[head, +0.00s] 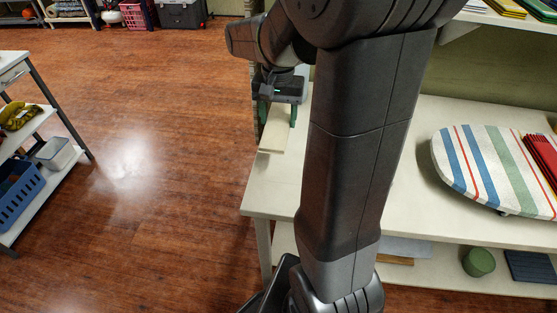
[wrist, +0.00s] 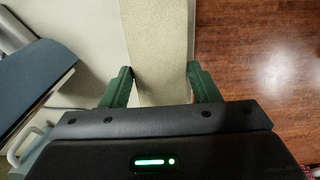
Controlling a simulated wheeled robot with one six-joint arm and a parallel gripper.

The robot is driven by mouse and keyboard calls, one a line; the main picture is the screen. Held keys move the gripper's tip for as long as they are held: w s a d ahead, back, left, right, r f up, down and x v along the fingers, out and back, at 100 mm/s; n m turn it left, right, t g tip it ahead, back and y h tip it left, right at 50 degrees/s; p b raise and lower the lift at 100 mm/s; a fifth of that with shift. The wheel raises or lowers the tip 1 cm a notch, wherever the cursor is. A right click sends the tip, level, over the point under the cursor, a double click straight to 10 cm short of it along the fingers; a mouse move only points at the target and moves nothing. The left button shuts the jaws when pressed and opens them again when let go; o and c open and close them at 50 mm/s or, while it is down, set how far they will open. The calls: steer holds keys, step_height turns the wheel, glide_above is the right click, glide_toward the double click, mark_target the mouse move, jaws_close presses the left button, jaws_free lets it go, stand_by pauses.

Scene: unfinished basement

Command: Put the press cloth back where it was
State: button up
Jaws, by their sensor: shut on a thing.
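I cannot tell whether the strip touches the table. My own arm hides the middle of the table.
A striped ironing board (head: 480,165) with a red folded cloth (head: 543,155) is on the table at right. A green cylinder (head: 478,262) stands on the shelf below. A shelf unit with a blue basket (head: 18,188) is at left. The wooden floor between is clear.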

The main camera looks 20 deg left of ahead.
step_height(320, 180, down, 10)
steer(key=shift+r+b, duration=0.1)
steer(key=shift+b, duration=0.5)
steer(key=shift+f, duration=0.25)
steer(key=o, duration=1)
steer(key=shift+r, duration=0.1)
steer(key=shift+c, duration=0.2)
step_height(320, 180, up, 12)
steer(key=shift+r+p, duration=0.15)
steer(key=shift+p, duration=0.75)
